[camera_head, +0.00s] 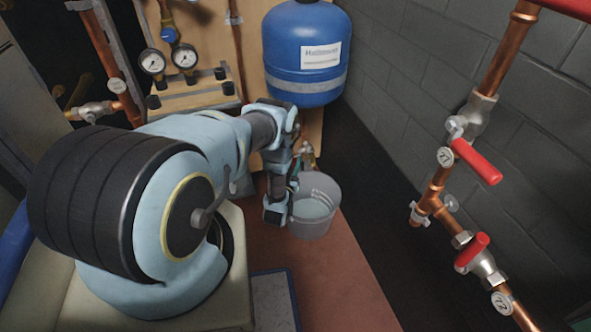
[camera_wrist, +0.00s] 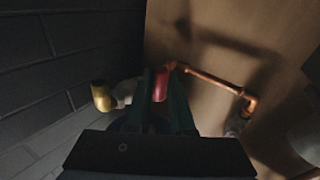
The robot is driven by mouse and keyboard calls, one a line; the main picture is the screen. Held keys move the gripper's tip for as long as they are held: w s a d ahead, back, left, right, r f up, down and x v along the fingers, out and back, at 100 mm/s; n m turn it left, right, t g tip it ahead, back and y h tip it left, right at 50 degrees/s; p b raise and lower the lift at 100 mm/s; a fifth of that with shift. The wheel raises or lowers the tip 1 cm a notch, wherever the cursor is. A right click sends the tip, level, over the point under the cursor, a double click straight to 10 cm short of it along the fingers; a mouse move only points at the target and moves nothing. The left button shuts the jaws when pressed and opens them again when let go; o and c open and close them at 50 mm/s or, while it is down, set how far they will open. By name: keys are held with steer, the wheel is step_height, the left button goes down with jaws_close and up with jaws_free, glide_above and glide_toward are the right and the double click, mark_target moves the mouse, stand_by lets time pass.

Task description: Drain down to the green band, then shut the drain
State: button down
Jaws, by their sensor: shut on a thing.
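In the wrist view my gripper (camera_wrist: 160,90) is shut on a red handle (camera_wrist: 160,84). The handle is beside a pale valve body with a brass outlet (camera_wrist: 103,96) at its left. In the head view my arm reaches down to the low pipework by the bucket, and my fingertips are hidden. A brass fitting (camera_head: 308,157) shows just above the grey bucket (camera_head: 331,190), which has pale liquid in it. Two round gauges, left (camera_head: 152,62) and right (camera_head: 184,57), are on the wooden board. Their needles and any green band are too small to read.
A blue tank (camera_head: 306,50) hangs above the bucket. Copper pipes with red lever valves (camera_head: 476,160) run along the right wall. A copper pipe (camera_wrist: 215,80) runs right of the red handle in the wrist view. Bare reddish floor (camera_head: 335,285) lies in front of the bucket.

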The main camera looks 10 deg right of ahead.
steer(key=shift+w+m+t+h+b, duration=0.3)
steer(key=shift+m+t+h+b, duration=0.1)
steer(key=shift+m+t+b, duration=0.15)
steer(key=c, duration=0.8)
jaws_free()
